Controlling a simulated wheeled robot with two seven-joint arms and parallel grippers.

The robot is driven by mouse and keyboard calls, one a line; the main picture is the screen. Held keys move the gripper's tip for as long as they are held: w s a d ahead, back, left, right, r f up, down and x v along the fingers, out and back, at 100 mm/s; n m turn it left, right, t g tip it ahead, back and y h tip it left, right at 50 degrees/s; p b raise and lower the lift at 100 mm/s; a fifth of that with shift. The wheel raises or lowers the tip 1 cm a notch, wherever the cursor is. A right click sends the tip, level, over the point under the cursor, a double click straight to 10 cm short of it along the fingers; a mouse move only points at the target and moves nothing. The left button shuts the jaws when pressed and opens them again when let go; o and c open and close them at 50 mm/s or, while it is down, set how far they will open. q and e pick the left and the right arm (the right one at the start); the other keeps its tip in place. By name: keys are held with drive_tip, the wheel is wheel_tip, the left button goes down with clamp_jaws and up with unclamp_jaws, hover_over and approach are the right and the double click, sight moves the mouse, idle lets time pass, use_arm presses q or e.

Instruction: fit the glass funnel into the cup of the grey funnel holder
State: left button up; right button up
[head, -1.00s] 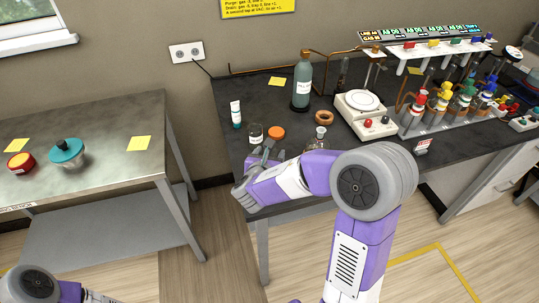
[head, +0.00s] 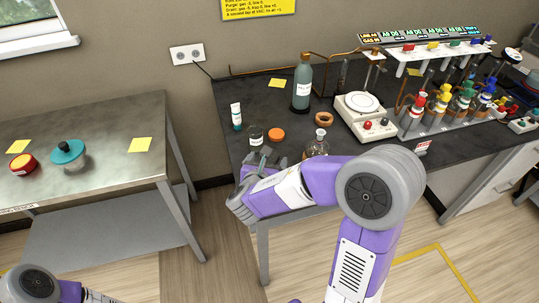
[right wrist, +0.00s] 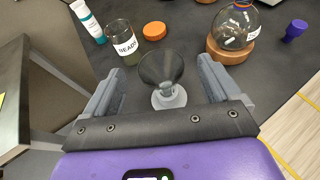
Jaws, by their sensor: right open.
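The glass funnel (right wrist: 160,66), a dark see-through cone, shows in the right wrist view between the spread fingers of my right gripper (right wrist: 162,92). The grey funnel holder (right wrist: 169,98), with a round base, shows directly below the cone. The funnel appears upright over the holder's cup; I cannot tell how deep it sits. My right gripper is open, with one finger on each side and visible gaps to both. In the head view the right gripper (head: 265,162) is at the bench's front left edge, largely hiding funnel and holder. Only part of my left arm shows, not its gripper.
Behind the funnel are a jar labelled READY (right wrist: 121,42), an orange lid (right wrist: 154,31) and a white-teal tube (right wrist: 89,22). A round flask (right wrist: 235,27) on a cork ring stands close on the right. A balance (head: 365,116) and tall bottle (head: 301,82) stand farther back.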

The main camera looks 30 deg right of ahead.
drive_tip(key=p+v, duration=0.1)
drive_tip(key=v, duration=0.7)
drive_tip(key=shift+s+a, duration=0.1)
